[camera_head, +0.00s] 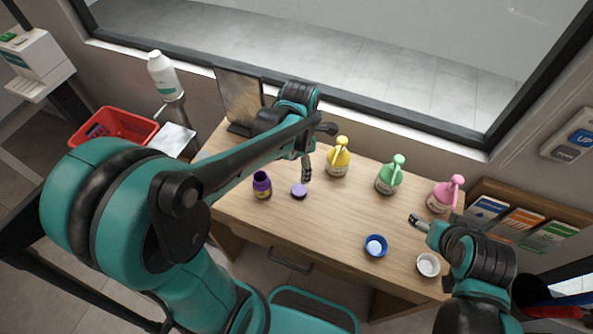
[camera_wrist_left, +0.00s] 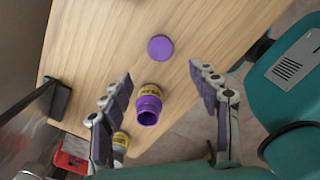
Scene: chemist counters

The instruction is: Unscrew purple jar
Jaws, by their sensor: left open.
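The purple jar (camera_head: 262,186) with a yellow label stands on the wooden table, its open mouth facing up. Its purple lid (camera_head: 299,190) lies flat on the table to the right of the jar, apart from it. In the left wrist view the jar (camera_wrist_left: 149,106) and the lid (camera_wrist_left: 160,48) are separate. My left gripper (camera_head: 307,171) is above the table near the lid. The left wrist view shows its fingers (camera_wrist_left: 160,75) spread wide, with nothing held between them. My right gripper (camera_head: 416,220) is over the right side of the table; its jaws are too small to read.
Yellow (camera_head: 338,160), green (camera_head: 389,178) and pink (camera_head: 444,196) bottles stand along the back. A blue bowl (camera_head: 376,254) and a white cup (camera_head: 428,266) are at the front right. A dark panel (camera_head: 236,97) stands at the back left. The table's middle is clear.

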